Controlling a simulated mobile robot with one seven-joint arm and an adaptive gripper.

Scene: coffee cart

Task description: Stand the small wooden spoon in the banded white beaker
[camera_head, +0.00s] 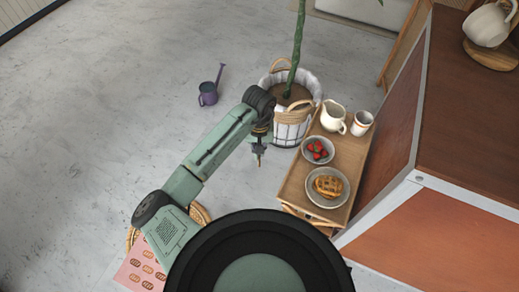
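The banded white beaker (361,124) stands upright at the back right corner of the wooden cart (290,192), next to a cream pitcher. My gripper (258,157) hangs pointing down over the floor, left of the cart and apart from it. A small tan tip shows at its fingers, too small to tell whether it is the wooden spoon or part of the gripper. I cannot make out the spoon anywhere else. Whether the fingers are open or shut is too small to see.
On the cart are the cream pitcher (333,116), a bowl of red fruit (318,159) and a plate with a waffle (328,203). A basket planter (293,131) stands behind my gripper. A tall brown cabinet (392,140) borders the cart's right side.

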